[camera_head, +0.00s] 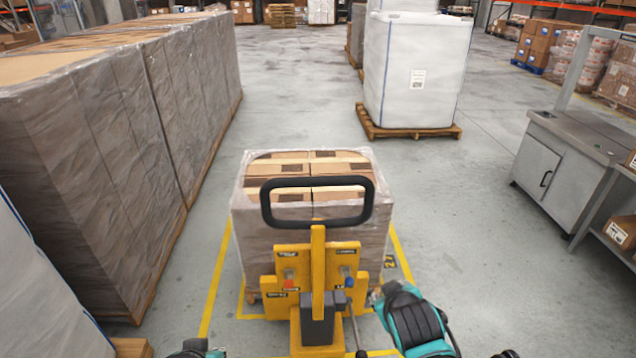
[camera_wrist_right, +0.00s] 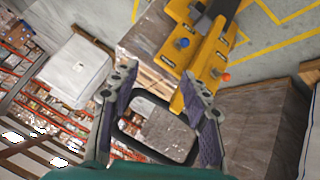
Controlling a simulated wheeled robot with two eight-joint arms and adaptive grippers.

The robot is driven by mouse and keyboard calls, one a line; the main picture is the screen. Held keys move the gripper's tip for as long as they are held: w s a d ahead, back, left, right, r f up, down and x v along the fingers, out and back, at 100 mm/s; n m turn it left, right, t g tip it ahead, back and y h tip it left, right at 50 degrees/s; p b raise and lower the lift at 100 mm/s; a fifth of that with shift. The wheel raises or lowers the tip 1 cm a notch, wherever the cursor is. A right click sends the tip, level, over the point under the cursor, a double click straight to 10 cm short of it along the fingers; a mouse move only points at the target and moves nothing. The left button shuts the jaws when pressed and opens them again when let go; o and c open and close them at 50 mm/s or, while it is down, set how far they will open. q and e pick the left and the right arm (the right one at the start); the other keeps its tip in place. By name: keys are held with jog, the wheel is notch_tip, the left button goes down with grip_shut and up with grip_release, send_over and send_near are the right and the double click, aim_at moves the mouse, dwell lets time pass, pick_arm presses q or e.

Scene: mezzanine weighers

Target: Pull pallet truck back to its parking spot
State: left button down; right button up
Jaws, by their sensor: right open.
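The yellow pallet truck (camera_head: 318,265) stands in front of me, its black loop handle (camera_head: 317,190) raised toward me. A wrapped pallet of brown cartons (camera_head: 255,215) stands directly beyond its yellow body. Yellow floor lines (camera_head: 217,280) run around the load and truck, with a marking partly hidden at the right. My right arm comes in at the lower right of the head view. In the right wrist view my right gripper (camera_wrist_right: 158,76) is open, with the handle (camera_wrist_right: 133,98) showing between and behind its fingers; contact cannot be told. Only a sliver of my left arm shows.
A long row of wrapped pallets (camera_head: 120,120) stands at the left. A white wrapped pallet load (camera_head: 415,70) stands beyond, at the right. A grey bench with a cabinet (camera_head: 540,170) is at the right. Bare floor lies on both sides of the truck and along the aisle.

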jog(key=w+a+r+n+t+p, duration=0.2)
jog(key=w+r+n+p, duration=0.1)
jog(key=w+r, duration=0.3)
jog(key=w+a+r+n+t+p, duration=0.1)
jog(key=w+a+r+n+p, duration=0.15)
jog(key=w, duration=0.55)
jog(key=n+t+y+p, duration=0.2)
jog(key=n+t+p, duration=0.15)
jog(key=n, duration=0.45)
send_near(319, 184)
jog(key=r+x, duration=0.1)
jog(key=x, duration=0.3)
jog(key=shift+w+a+f+n, duration=0.15)
jog(key=shift+f+n, duration=0.1)
jog(key=shift+f, duration=0.2)
jog(key=b+x, duration=0.1)
jog(key=x, duration=0.6)
jog(key=shift+w, duration=0.15)
grip_shut()
